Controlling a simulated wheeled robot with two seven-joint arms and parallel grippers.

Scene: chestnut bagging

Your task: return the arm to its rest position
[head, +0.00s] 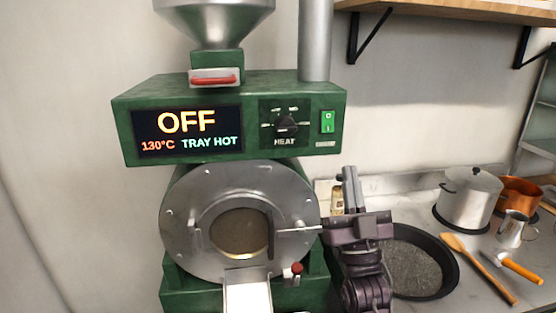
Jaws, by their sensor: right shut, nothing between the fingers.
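My right gripper (349,178) is upright in front of the counter, just right of the green roaster's (130,101) round front. It is shut, with nothing seen between its fingers. The arm comes up from the bottom edge. A thin metal rod (297,230) on the roaster's front reaches toward the gripper; I cannot tell whether they touch. My left gripper is not in view.
The roaster's display (187,132) reads OFF, 130°C, TRAY HOT. A chute (247,295) sticks out below its round window. A dark round pan (440,262) is partly behind my right arm. A pot (468,200), wooden spoon (478,267) and orange-handled tool (522,271) stand or lie to the right.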

